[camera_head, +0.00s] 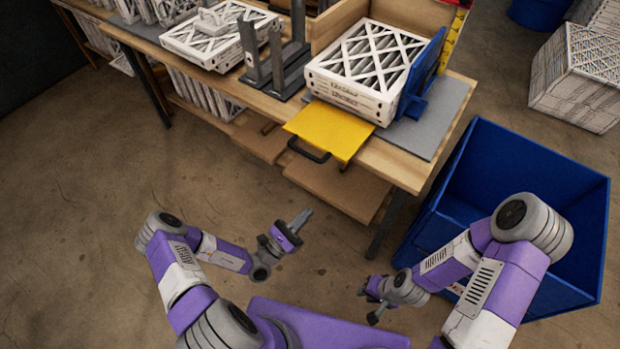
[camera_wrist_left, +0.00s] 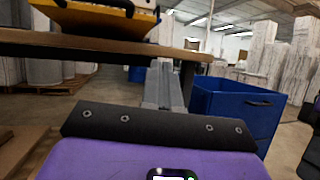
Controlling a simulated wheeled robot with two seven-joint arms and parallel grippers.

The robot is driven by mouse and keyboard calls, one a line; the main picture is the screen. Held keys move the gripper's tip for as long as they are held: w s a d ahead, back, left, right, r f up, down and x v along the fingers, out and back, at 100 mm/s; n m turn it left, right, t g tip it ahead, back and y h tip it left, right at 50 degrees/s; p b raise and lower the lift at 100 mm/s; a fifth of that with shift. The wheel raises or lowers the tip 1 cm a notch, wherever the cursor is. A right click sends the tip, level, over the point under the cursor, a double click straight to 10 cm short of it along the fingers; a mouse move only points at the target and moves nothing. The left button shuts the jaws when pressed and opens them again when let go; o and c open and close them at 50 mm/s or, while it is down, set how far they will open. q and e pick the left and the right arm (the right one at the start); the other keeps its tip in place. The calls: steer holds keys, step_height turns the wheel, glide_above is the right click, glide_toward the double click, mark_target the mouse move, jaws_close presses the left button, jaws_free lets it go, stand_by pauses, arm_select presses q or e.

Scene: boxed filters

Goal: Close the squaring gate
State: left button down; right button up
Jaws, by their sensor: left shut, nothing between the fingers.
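A flat yellow panel (camera_head: 330,130) with a black handle (camera_head: 309,151) juts out from the table's front edge, before a stack of white filters (camera_head: 350,95). It looks like the gate and lies level, swung out. Its underside edge shows at the top of the left wrist view (camera_wrist_left: 95,18). A blue upright plate (camera_head: 421,75) stands at the stack's right side. My left gripper (camera_head: 303,217) is shut and empty, below and in front of the handle, apart from it. My right gripper (camera_head: 370,303) hangs low near the blue bin; its fingers are too unclear to judge.
The wooden table (camera_head: 395,166) has a grey mat (camera_head: 440,118) and grey uprights (camera_head: 278,68). More filters (camera_head: 215,38) lie at left. A large blue bin (camera_head: 545,165) stands on the right. A lower shelf (camera_head: 335,187) sticks out under the table. The floor at left is clear.

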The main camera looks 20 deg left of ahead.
arm_select(q)
steer(key=w+a+n+t+y, duration=0.1)
steer(key=a+n+t+y, duration=0.2)
steer(key=a+y, duration=0.1)
steer(key=a+r+b+x, duration=0.1)
steer(key=b+x, duration=0.1)
steer(key=x, duration=1)
steer(key=shift+r+y, duration=0.3)
steer(key=shift+d, duration=0.15)
